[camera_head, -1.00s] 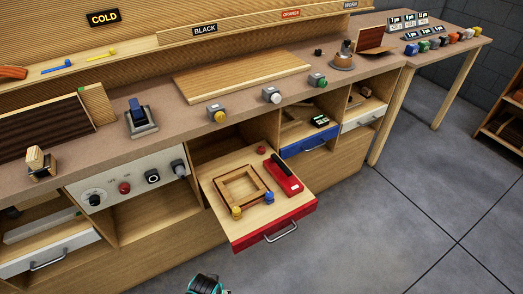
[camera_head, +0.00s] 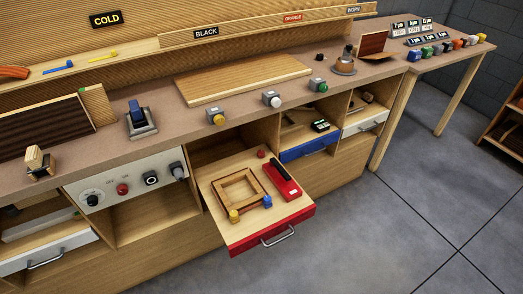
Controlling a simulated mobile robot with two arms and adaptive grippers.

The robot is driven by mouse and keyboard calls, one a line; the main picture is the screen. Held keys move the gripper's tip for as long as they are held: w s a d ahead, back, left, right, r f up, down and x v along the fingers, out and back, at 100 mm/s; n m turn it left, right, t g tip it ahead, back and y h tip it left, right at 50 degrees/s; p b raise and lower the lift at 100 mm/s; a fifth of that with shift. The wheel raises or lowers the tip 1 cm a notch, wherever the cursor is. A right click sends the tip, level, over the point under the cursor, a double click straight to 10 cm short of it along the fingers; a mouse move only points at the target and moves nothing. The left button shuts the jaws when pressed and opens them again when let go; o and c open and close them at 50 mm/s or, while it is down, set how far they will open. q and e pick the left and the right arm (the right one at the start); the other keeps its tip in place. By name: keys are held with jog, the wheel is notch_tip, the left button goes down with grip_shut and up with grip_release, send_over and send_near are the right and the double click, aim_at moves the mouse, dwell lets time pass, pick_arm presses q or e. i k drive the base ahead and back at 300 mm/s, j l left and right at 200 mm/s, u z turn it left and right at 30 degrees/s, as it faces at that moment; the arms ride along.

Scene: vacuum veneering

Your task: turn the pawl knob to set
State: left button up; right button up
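No part is marked as the pawl knob, and I cannot tell which one it is. The open red-fronted drawer (camera_head: 290,217) holds a square wooden frame (camera_head: 225,190), a red tool with a black top (camera_head: 284,183), a yellow knob (camera_head: 234,215), a blue knob (camera_head: 267,202) and a red knob (camera_head: 261,154). The white panel left of it carries a dial (camera_head: 93,200), a red button (camera_head: 122,189), a black-and-white knob (camera_head: 151,178) and a grey knob (camera_head: 178,171). Neither gripper is in view.
The bench top holds a blue-levered device (camera_head: 137,117), a wooden board (camera_head: 243,79) and yellow (camera_head: 216,117), grey (camera_head: 272,99) and green (camera_head: 318,86) buttons. A blue drawer (camera_head: 309,149) sits right of the red one. The floor in front is clear.

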aim_at(260, 154)
jog(key=i+l+u, duration=0.4)
jog(key=l, duration=0.8)
jog(key=l+u, duration=0.35)
jog(key=l, duration=0.85)
jog(key=l+u, duration=0.4)
jog(key=l, duration=0.9)
